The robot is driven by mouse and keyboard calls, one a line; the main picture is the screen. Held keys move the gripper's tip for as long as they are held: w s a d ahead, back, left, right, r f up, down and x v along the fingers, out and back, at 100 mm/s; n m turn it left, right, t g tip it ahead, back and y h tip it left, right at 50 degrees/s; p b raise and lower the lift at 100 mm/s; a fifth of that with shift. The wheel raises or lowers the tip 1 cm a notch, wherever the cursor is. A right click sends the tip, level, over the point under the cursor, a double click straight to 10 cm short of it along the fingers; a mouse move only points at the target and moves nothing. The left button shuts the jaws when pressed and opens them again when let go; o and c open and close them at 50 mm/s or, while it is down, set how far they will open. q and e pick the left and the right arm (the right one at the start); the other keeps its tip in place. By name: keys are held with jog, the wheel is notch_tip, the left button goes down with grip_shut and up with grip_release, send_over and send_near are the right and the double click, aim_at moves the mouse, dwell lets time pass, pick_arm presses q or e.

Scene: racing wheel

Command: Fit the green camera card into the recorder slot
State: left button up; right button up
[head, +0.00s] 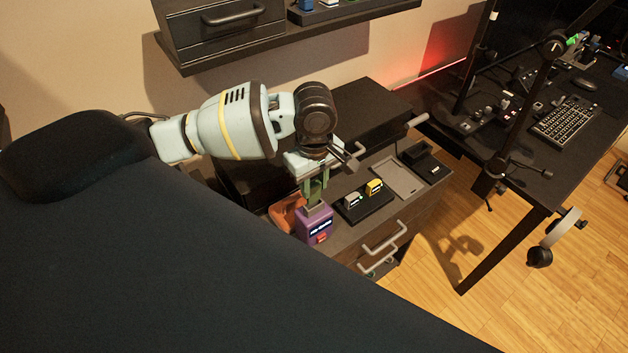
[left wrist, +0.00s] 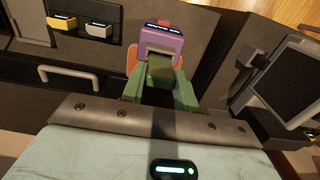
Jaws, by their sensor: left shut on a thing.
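The purple recorder (head: 314,226) with a red label stands on the dark cabinet top, below my left gripper (head: 317,188). In the left wrist view the recorder (left wrist: 163,42) shows its pale-rimmed slot facing my gripper. My left gripper (left wrist: 158,88) is shut on the green camera card (left wrist: 160,72), which lies between its two green fingers. The card's far end is at the slot opening and overlaps it in the picture. I cannot tell whether it is inside or how deep. My right gripper is in neither view.
A black holder (head: 364,206) beside the recorder carries a grey card (head: 352,200) and a yellow card (head: 374,187). An orange object (head: 286,213) sits directly beside the recorder. A grey tray (head: 398,178) and a small black box lie farther right. Drawer handles (head: 384,238) stick out in front.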

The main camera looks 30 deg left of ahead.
aim_at(314, 192)
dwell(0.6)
pick_arm(q)
jog(key=shift+f, duration=1.8)
dwell(1.2)
jog(key=o, duration=1)
jog(key=shift+o, duration=0.2)
notch_tip(314, 192, up, 8)
jog(key=shift+f, duration=0.1)
jog(key=shift+f, duration=0.1)
